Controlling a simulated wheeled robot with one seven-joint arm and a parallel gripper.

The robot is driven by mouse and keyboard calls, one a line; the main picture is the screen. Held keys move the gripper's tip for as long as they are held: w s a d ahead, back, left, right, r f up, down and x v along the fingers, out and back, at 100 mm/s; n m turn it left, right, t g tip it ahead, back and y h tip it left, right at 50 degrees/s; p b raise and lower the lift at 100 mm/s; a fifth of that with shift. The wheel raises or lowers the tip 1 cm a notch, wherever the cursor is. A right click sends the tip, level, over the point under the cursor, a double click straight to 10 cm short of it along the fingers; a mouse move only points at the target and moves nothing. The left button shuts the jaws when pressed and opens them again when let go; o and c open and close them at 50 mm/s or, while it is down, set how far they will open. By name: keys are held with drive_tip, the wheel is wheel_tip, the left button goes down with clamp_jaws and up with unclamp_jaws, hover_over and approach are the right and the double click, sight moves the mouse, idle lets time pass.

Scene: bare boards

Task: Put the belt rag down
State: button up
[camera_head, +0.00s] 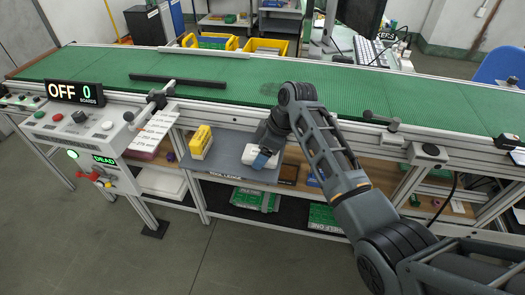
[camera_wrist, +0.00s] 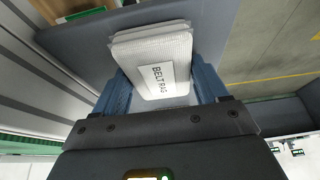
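The belt rag (camera_wrist: 155,50) is a white folded, ribbed cloth with a "BELT RAG" label. In the wrist view it sits between the two blue fingers of my gripper (camera_wrist: 160,90), which look closed against its sides. In the head view the white rag (camera_head: 251,153) shows under my gripper (camera_head: 264,158) at the grey tool ledge (camera_head: 222,168) below the conveyor. Whether its underside touches the ledge is not clear.
A yellow box (camera_head: 201,142) stands on the ledge to the left. The green conveyor (camera_head: 230,85) runs behind and above, with a black bar (camera_head: 180,80) on it. A lower shelf holds green boards (camera_head: 255,198). The ledge between box and rag is bare.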

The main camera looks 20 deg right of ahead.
drive_tip(key=o, duration=0.4)
drive_tip(key=shift+s+f, duration=0.15)
drive_tip(key=shift+f, duration=0.15)
drive_tip(key=shift+o, duration=0.2)
drive_tip(key=shift+a+r, duration=0.1)
drive_tip(key=shift+r, duration=0.15)
drive_tip(key=v, duration=1.2)
drive_tip(key=shift+w+r, duration=0.2)
drive_tip(key=shift+r, duration=0.05)
